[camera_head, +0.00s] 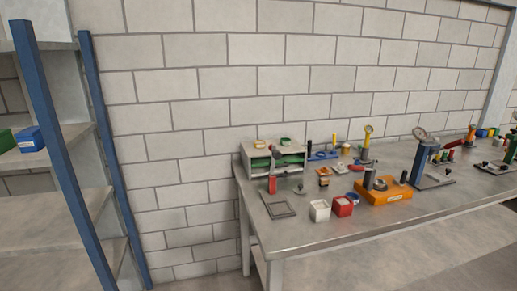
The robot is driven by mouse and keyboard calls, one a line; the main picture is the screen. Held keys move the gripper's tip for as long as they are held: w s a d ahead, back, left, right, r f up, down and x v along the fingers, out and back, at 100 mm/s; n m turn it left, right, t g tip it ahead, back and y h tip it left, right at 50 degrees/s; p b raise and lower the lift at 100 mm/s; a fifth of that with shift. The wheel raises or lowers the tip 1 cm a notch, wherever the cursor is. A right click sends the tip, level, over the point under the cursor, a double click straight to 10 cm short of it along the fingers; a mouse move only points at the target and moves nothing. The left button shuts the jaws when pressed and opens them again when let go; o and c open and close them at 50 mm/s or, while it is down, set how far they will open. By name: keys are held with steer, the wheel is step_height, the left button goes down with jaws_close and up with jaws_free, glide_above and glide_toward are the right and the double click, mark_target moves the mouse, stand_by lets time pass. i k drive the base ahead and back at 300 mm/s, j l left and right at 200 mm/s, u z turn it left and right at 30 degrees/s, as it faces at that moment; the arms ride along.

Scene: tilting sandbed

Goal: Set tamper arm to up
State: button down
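Several small devices stand on a grey workbench (330,234) against the wall. An orange block (386,194) carries dark grey cylinders and a black-tipped upright. To its right a blue upright (419,162) with a round grey head stands on a grey plate. A red upright piece (272,184) stands by the bench's left end. I cannot tell which of these is the tamper arm; the parts are too small to read its position. My gripper is not in view.
A small grey shelf unit (247,162) with green trays stands at the bench's back left. A white box (319,210) and a red box (342,206) sit near the front edge. A blue-post shelf rack (58,135) stands at far left.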

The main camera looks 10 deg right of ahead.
mark_target(276, 154)
steer(key=i+j, duration=0.45)
steer(key=i, duration=0.2)
steer(key=i+j, duration=0.45)
steer(key=i, duration=0.2)
steer(key=l+z, duration=0.05)
